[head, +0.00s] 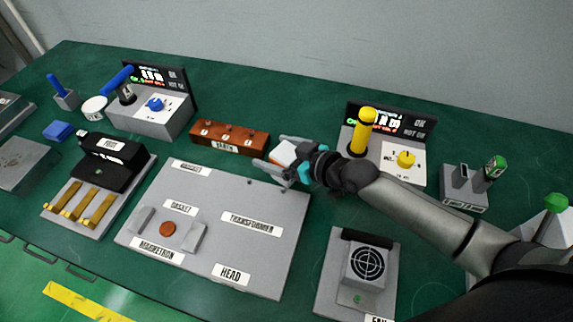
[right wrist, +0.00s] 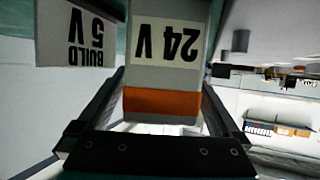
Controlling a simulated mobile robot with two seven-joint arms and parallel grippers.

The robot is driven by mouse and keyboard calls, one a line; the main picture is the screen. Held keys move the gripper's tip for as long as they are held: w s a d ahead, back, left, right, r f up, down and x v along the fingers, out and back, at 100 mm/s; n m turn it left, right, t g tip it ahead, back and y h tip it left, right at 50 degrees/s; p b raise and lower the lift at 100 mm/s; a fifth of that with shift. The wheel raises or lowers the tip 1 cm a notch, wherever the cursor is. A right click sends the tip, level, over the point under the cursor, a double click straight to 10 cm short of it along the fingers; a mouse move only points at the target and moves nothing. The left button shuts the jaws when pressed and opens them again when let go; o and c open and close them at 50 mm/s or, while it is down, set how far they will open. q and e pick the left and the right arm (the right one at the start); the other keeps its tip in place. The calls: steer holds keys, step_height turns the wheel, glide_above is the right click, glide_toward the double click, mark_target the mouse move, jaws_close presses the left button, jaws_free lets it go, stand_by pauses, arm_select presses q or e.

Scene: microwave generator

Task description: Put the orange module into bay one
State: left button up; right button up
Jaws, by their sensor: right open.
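The orange module (right wrist: 162,102) shows in the right wrist view as a pale grey block with an orange end band and an upside-down "24 V" label. It sits between the two dark fingers of my right gripper (right wrist: 155,112), which is open around it. In the head view the orange and white module (head: 284,154) is partly hidden by my right gripper (head: 277,154), above the far right edge of the grey plate. I cannot tell whether the fingers touch it. No legible label marks bay one. My left gripper is not in view.
The grey plate (head: 200,262) carries labels such as TRANSFORMER and HEAD. A brown block (head: 229,136) stands behind it, a fan unit (head: 366,264) to its right. Consoles with a blue lever (head: 117,79) and a yellow lever (head: 363,130) stand behind. A "BUILD 5V" block (right wrist: 80,32) is close by.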

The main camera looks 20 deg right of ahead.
steer(key=shift+c, duration=0.2)
jaws_close()
stand_by(0.5)
steer(key=shift+r, duration=0.15)
steer(key=shift+r, duration=0.6)
steer(key=d+r+m+t+h, duration=0.1)
steer(key=d+r+m+h, duration=0.1)
steer(key=r, duration=1.1)
steer(key=d+r+m+t+h+b, duration=0.1)
steer(key=r+m+h, duration=0.3)
steer(key=r, duration=0.8)
steer(key=shift+d+r+m+h, duration=0.3)
steer(key=shift+d+r+h, duration=0.1)
steer(key=shift+h, duration=0.2)
